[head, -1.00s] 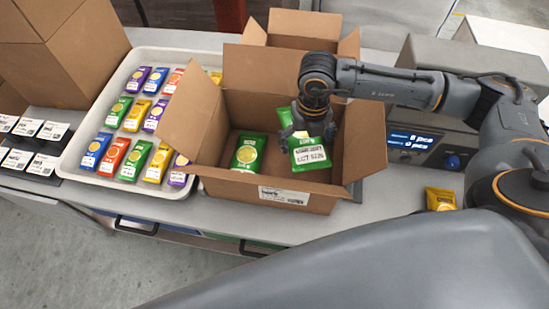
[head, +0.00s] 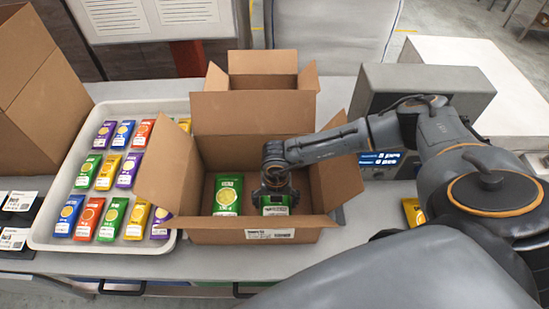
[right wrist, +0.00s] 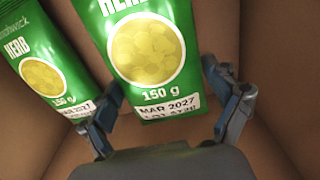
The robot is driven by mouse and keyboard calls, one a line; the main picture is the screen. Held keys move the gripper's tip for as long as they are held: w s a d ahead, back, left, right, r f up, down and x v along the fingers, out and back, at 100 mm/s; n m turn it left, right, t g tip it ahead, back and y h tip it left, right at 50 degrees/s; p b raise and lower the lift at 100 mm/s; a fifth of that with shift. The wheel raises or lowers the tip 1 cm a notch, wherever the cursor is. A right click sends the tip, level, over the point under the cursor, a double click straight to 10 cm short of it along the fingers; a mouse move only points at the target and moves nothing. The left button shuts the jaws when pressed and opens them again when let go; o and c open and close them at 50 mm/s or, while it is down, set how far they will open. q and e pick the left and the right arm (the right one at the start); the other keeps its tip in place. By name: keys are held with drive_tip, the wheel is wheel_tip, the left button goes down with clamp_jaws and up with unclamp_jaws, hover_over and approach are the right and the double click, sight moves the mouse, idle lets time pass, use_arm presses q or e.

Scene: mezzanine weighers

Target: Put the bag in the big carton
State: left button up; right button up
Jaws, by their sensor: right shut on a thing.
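The big open carton (head: 212,237) stands on the bench with its flaps spread. My right gripper (head: 274,187) reaches down inside it, in the right half. It is shut on a green herb bag (head: 276,205), which also shows in the right wrist view (right wrist: 148,50) between the fingers (right wrist: 162,92). The label reads 150 g and MAR 2027. A second green bag (head: 228,193) lies in the carton to the left, close beside the held one, and shows in the wrist view (right wrist: 45,70). Whether the held bag touches the carton floor is unclear. My left gripper is not in view.
A white tray (head: 45,238) with several coloured bags stands left of the carton. A smaller open carton (head: 262,62) is behind it. A weigher with a lit display (head: 380,158) stands to the right, with a yellow bag (head: 413,211) in front.

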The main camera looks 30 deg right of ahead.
wheel_tip(320, 180, down, 3)
drive_tip(key=shift+w+f+p, duration=0.1)
drive_tip(key=shift+f+p, duration=0.1)
drive_tip(key=shift+p, duration=0.2)
drive_tip(key=shift+f, duration=0.1)
drive_tip(key=o, duration=0.9)
drive_tip(key=shift+f, duration=0.15)
drive_tip(key=shift+o, duration=1.1)
